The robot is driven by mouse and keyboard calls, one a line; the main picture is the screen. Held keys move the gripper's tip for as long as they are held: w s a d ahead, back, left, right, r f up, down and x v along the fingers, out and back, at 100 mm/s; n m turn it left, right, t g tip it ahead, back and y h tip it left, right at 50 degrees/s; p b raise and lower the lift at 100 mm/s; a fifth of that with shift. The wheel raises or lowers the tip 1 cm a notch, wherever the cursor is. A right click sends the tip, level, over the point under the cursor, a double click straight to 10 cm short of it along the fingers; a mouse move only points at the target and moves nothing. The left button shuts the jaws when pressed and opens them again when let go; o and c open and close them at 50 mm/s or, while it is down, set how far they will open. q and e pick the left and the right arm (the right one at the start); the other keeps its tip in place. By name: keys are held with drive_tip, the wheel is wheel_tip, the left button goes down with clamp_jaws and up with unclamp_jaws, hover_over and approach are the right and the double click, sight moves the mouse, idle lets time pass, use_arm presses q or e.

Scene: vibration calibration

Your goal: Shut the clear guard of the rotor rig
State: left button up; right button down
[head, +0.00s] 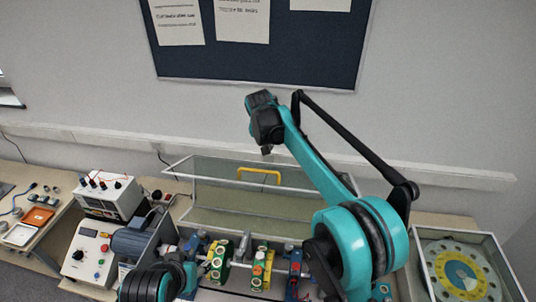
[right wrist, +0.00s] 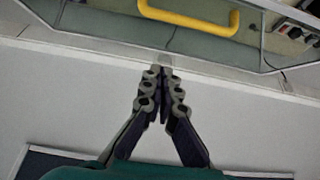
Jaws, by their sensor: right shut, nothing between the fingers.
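The clear guard (head: 222,196) of the rotor rig stands swung up behind the rig in the head view, with its yellow handle (head: 258,176) near the top edge. The handle also shows in the right wrist view (right wrist: 190,22), upside down. The rig's rotor, with green, yellow and blue supports (head: 258,268), lies uncovered below. My right gripper (head: 267,150) is shut and empty, above and apart from the handle, close to the guard's top edge; its fingertips meet in the right wrist view (right wrist: 163,68). A part of my left arm shows at the lower left; its gripper cannot be made out.
My right arm hides the guard's right end. A motor (head: 132,242) and control boxes (head: 92,250) stand left of the rig. A tray with a yellow and teal disc (head: 460,270) stands at the right. The wall and noticeboard (head: 262,40) are close behind.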

drive_tip(key=p, duration=0.1)
hover_over(268, 179)
drive_tip(key=w, duration=0.4)
drive_tip(key=f, duration=0.6)
drive_tip(key=d+f, duration=0.1)
drive_tip(key=f, duration=0.2)
drive_tip(key=s, duration=0.2)
drive_tip(key=s+a, duration=0.1)
drive_tip(key=s, duration=0.1)
drive_tip(key=shift+s+p, duration=0.1)
drive_tip(key=shift+p, duration=0.25)
drive_tip(key=shift+f, duration=0.1)
